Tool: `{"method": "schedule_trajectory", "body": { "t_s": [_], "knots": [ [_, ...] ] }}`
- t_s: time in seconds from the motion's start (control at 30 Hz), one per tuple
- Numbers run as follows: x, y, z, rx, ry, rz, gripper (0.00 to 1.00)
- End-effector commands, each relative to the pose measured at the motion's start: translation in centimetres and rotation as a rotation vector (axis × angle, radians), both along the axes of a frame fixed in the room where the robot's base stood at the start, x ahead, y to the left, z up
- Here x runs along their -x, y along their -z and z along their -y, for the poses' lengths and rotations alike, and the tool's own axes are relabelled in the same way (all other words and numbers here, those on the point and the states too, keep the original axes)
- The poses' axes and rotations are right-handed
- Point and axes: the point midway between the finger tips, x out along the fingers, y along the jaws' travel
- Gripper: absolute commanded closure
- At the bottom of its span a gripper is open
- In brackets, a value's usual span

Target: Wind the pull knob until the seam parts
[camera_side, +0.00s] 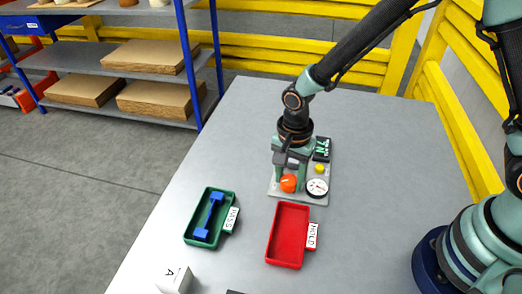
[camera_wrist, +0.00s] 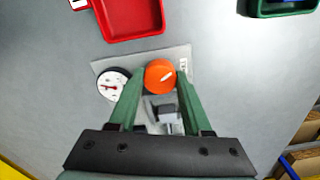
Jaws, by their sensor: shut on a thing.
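The orange pull knob (camera_side: 288,184) is on a grey tester plate (camera_side: 313,197) in the middle of the table. It has a white pointer mark, seen in the wrist view (camera_wrist: 159,77) aimed to the upper right. My gripper (camera_side: 287,181) comes down from above, with its green fingers on both sides of the knob, shut on it. A round white dial gauge (camera_side: 317,187) with a red needle is beside the knob; it also shows in the wrist view (camera_wrist: 112,86). A grey clamp-like block (camera_wrist: 168,114) shows between the fingers. The seam itself cannot be made out.
A green tray (camera_side: 189,232) labelled PASS holds a blue dumbbell-shaped piece (camera_side: 208,217). A white block marked A (camera_side: 174,281) is at the front.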

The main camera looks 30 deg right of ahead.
Motion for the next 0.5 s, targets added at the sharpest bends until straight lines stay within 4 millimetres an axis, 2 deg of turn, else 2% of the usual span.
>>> {"method": "schedule_trajectory", "body": {
  "t_s": [0.3, 0.33, 0.4, 0.5],
  "knots": [
    [-0.05, -0.11, 0.01, -0.001, 0.002, 0.001, 1.00],
    [-0.05, -0.11, 0.01, -0.001, 0.002, 0.001, 0.47],
    [-0.05, -0.11, 0.01, -0.001, 0.002, 0.001, 0.21],
    [-0.05, -0.08, 0.01, -0.001, 0.001, 0.001, 0.21]
  ]
}}
